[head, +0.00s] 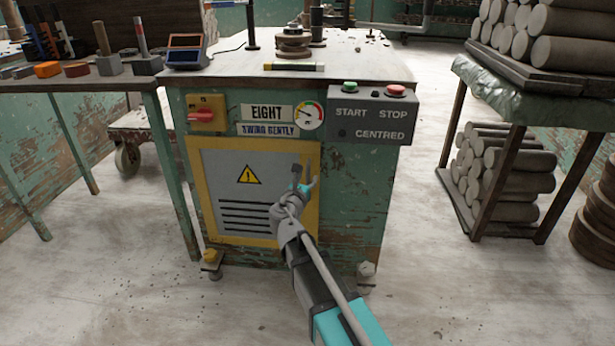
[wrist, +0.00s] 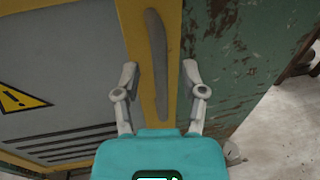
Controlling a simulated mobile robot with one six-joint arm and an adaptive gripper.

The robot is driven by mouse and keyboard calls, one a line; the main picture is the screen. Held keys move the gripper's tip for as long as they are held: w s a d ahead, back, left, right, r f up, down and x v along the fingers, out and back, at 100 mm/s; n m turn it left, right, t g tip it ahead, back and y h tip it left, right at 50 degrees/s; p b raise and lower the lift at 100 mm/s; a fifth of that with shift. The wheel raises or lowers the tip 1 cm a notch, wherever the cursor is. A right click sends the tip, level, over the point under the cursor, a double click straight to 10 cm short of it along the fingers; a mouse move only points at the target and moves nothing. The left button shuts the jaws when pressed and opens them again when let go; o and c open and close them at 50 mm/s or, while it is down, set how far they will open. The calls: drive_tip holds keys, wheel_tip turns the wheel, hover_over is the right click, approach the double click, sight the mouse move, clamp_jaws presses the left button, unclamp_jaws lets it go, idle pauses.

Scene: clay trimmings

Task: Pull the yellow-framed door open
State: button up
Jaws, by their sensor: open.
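The yellow-framed door (head: 235,165) is on the front of the green machine, with a grey panel, a warning triangle and dark vent slots. It looks shut. In the wrist view its yellow frame (wrist: 144,112) runs up the middle, and a grey upright handle (wrist: 157,62) sits on it. My gripper (head: 303,178) is in front of the door's right side. In the wrist view my gripper (wrist: 160,68) is open, with one finger on each side of the handle's lower part. I cannot tell whether either finger touches it. In the head view the gripper partly hides the handle.
A red switch (head: 201,116) and a start-stop box (head: 374,115) are above the door. A wooden bench (head: 90,80) stands at left, and a rack (head: 480,200) with clay logs stands at right.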

drive_tip(key=shift+x, duration=0.9)
clamp_jaws()
